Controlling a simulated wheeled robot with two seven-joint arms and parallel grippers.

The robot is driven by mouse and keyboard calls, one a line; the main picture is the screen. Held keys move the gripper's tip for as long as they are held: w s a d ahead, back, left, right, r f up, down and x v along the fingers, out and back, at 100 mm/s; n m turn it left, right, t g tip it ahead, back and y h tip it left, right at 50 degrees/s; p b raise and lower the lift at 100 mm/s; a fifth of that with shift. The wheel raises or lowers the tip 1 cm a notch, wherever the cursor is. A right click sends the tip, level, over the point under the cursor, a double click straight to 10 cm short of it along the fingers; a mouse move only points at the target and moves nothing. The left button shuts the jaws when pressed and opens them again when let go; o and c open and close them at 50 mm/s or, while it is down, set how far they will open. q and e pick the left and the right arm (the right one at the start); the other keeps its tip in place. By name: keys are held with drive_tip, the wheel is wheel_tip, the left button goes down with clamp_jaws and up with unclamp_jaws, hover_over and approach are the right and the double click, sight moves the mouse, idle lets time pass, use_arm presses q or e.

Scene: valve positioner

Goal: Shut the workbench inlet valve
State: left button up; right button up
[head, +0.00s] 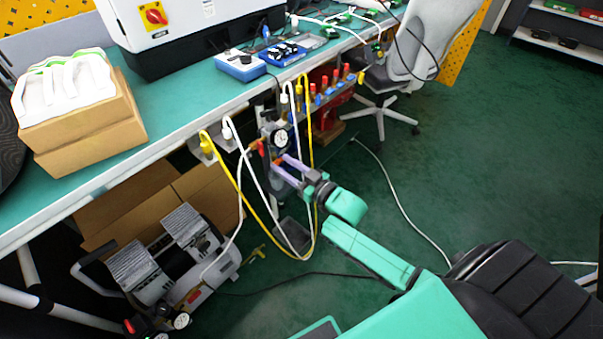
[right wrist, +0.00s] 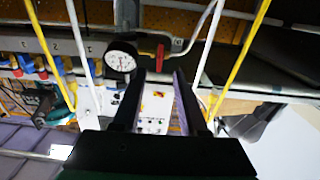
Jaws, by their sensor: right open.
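The inlet valve has a small red handle (head: 261,148), below the workbench's front edge and left of a round pressure gauge (head: 281,139). In the right wrist view the red handle (right wrist: 160,57) shows beside the gauge (right wrist: 122,57), ahead of my fingertips and near the middle of the gap. The handle appears to stand across the line of the pipe there. My right gripper (head: 279,164) is open and empty, just below and right of the handle. It also shows in the right wrist view (right wrist: 158,78). No contact with the handle is visible. My left gripper is not in view.
Yellow and white hoses (head: 240,185) loop down around the valve and close to my right gripper. The workbench edge (head: 170,143) runs above. A row of red and blue valves (head: 325,92) is to the right. A compressor (head: 165,260) stands below left. Green floor at right is mostly clear.

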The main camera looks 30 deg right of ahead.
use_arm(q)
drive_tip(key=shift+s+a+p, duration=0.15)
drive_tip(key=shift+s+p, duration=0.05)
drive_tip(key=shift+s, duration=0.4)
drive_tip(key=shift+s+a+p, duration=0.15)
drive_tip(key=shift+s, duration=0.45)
use_arm(e)
drive_tip(key=v, duration=0.7)
drive_tip(key=shift+s, duration=0.25)
